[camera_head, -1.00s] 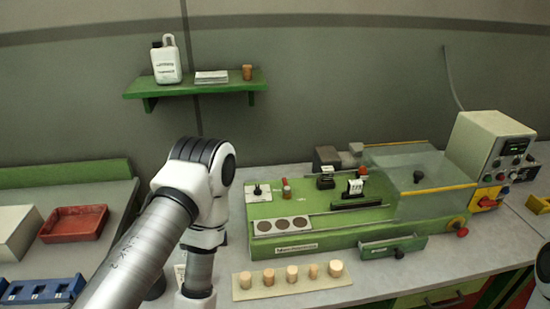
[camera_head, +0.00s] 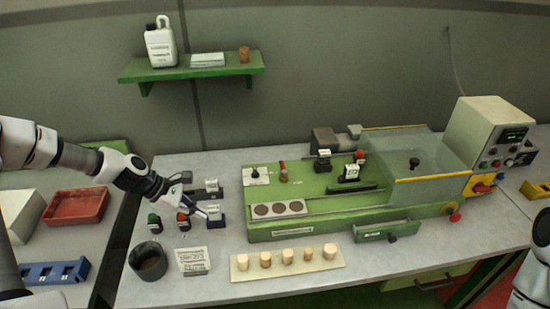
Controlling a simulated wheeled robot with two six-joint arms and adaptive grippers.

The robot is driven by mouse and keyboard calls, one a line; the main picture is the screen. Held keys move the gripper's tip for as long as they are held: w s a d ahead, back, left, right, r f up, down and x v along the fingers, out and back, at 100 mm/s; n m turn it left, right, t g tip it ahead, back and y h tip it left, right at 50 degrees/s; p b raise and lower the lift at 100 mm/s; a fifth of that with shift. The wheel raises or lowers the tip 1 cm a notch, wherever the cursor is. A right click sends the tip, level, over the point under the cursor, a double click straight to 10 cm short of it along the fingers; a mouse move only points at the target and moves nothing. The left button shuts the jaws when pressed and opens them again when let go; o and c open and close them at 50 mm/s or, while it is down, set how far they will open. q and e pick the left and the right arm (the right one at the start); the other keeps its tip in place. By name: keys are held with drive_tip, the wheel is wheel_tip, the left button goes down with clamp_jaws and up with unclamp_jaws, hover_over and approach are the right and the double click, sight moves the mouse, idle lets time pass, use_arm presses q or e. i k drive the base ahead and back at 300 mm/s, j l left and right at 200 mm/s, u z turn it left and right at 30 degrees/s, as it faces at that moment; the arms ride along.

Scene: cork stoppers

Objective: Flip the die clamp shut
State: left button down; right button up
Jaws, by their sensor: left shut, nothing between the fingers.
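The green machine (camera_head: 330,220) stands on the grey bench. A small upright piece with a red top (camera_head: 283,172) sits at its back left, and a black block with a white label (camera_head: 351,172) sits near its middle. I cannot tell for sure which part is the die clamp, or whether it is open. My left gripper (camera_head: 203,213) is shut and empty, left of the machine, beside a small dark blue block with a pale top (camera_head: 214,218). I cannot tell whether it touches that block. My right gripper is out of view.
Several corks (camera_head: 285,257) stand on a pale strip before the machine. A dark cup (camera_head: 149,262), a printed card (camera_head: 193,261) and small stamp-like blocks crowd the bench around my left gripper. A clear cover (camera_head: 425,178) spans the machine's right part. An open drawer (camera_head: 387,232) juts forward.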

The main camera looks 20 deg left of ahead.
sight(284, 171)
drive_tip(key=i, duration=0.85)
